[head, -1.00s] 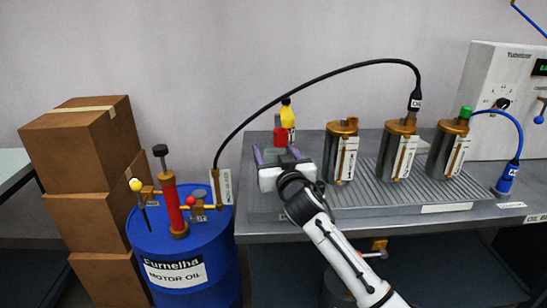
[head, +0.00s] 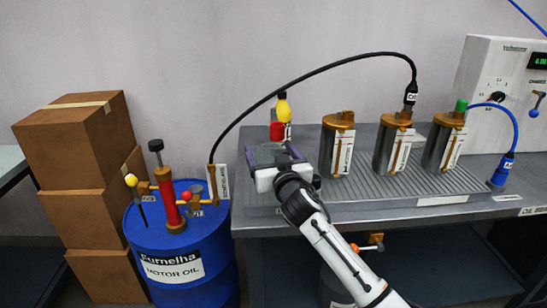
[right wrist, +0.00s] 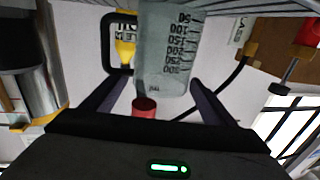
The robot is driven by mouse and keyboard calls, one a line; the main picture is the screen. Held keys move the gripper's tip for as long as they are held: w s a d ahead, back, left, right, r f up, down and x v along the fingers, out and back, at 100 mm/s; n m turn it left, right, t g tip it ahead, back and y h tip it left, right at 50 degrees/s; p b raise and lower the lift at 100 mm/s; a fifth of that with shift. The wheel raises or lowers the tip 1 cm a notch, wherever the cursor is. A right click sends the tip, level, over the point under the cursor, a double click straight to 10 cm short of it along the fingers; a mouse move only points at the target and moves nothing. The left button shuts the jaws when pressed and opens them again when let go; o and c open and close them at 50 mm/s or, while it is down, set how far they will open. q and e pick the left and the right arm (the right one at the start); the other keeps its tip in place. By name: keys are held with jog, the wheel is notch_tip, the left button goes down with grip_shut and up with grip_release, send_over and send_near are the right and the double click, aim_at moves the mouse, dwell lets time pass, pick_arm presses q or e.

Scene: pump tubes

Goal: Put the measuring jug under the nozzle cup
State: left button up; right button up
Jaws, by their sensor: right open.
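The measuring jug (right wrist: 168,50) is a clear grey vessel with a black millilitre scale in the right wrist view. In the head view a grey, see-through part of it (head: 268,153) shows between my fingers at the table's left end. My right gripper (head: 271,150) is open, its two purple fingers on either side of the jug; whether they touch it I cannot tell. A red cup-like piece (head: 277,131) with a yellow bulb (head: 284,108) above it is just behind; I cannot tell whether this is the nozzle cup. My left gripper is out of view.
Several metal canisters (head: 338,148) with brass tops stand on the ribbed table right of my gripper. A black hose arches overhead from the blue drum (head: 150,240), which carries a red pump (head: 168,200). Cardboard boxes (head: 75,145) are stacked at left.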

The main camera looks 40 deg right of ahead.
jog(key=v, duration=1.2)
